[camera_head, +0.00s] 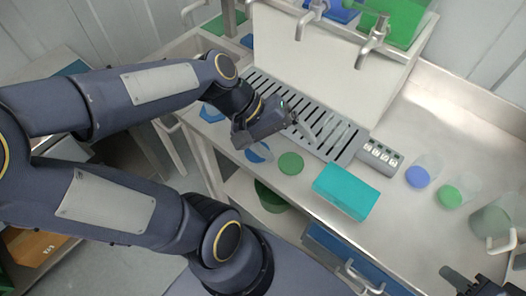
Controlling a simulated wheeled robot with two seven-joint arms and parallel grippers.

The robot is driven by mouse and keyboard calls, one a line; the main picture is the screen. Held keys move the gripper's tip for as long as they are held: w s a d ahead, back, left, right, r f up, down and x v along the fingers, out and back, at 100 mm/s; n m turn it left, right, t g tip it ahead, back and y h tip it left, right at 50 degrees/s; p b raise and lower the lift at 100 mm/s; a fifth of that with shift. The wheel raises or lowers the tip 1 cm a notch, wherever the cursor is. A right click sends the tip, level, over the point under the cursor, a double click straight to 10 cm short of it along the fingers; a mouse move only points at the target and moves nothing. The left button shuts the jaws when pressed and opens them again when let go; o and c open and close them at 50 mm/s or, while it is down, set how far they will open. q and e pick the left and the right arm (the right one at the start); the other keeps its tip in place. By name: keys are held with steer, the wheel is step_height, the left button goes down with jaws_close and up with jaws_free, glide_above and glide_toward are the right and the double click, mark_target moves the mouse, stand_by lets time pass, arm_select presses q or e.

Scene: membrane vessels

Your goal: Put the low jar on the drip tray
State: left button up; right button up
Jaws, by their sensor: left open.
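The drip tray (346,149) is a long slotted metal grate along the front of the pale tap unit. My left gripper (297,122) is above the left-middle part of the grate, with its jaws open. Clear vessels with coloured contents stand on the counter: a blue one (259,153) just below my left gripper and a green one (290,163) beside it. Another blue one (418,176) and green one (447,196) stand to the right. I cannot tell which is the low jar. My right gripper (470,281) is at the bottom right corner, partly cut off.
A teal box (345,191) lies on the counter in front of the tray. Metal taps (374,42) overhang the tray. A labelled grey strip (380,157) is at its right end. A clear mug (493,226) stands far right. The back right counter is clear.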

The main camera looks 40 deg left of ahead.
arm_select(q)
steer(key=shift+s+a+m+t+y, duration=0.35)
steer(key=shift+s+m+y, duration=0.2)
steer(key=shift+s+m, duration=0.4)
steer(key=shift+s+a+m+t+y, duration=0.35)
steer(key=shift+s+m+y, duration=0.25)
steer(key=shift+s+m, duration=0.35)
steer(key=shift+s+a+m+t+y, duration=0.25)
steer(key=shift+s+m+t+y, duration=0.25)
steer(key=shift+s+m, duration=0.4)
